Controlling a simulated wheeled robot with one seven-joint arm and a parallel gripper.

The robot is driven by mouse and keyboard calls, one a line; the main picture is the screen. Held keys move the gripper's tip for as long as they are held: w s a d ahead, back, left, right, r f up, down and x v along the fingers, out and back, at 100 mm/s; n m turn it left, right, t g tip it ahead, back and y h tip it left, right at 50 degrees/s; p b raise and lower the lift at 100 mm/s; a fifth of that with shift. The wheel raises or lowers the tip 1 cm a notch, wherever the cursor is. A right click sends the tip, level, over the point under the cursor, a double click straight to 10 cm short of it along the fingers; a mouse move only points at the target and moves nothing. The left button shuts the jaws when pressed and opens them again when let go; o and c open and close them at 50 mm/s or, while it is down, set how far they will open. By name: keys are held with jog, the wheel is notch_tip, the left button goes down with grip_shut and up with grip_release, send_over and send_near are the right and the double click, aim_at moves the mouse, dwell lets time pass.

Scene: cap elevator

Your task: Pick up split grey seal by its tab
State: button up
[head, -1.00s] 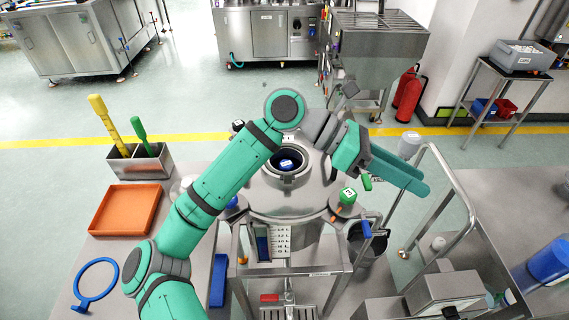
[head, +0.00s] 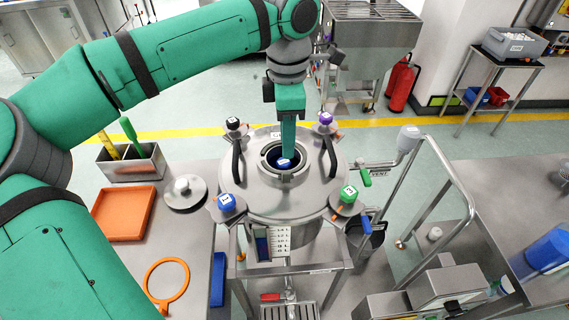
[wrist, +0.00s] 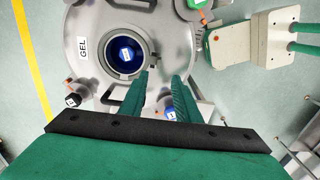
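A grey ring (head: 266,164) rims the opening in the top of the steel vessel (head: 258,198); in the wrist view the ring (wrist: 85,46) surrounds a dark blue well. A small blue item with a white label (wrist: 125,54) lies inside the well. My gripper (head: 286,152) points down over the opening in the head view and covers part of it. In the wrist view my gripper (wrist: 160,78) has its two green fingers apart, with nothing seen between them, near the ring's lower right edge.
Blue (head: 227,203), green (head: 348,193), black (head: 233,123) and purple (head: 325,118) caps sit around the vessel. Two upright handles flank the opening. An orange tray (head: 124,213), a round lid (head: 185,193) and an orange ring (head: 166,287) lie on the left table.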

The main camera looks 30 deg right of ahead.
send_over(286, 173)
notch_tip(286, 173, down, 6)
jog(key=shift+f, duration=0.1)
notch_tip(286, 173, down, 4)
jog(key=shift+f, duration=0.25)
grip_shut()
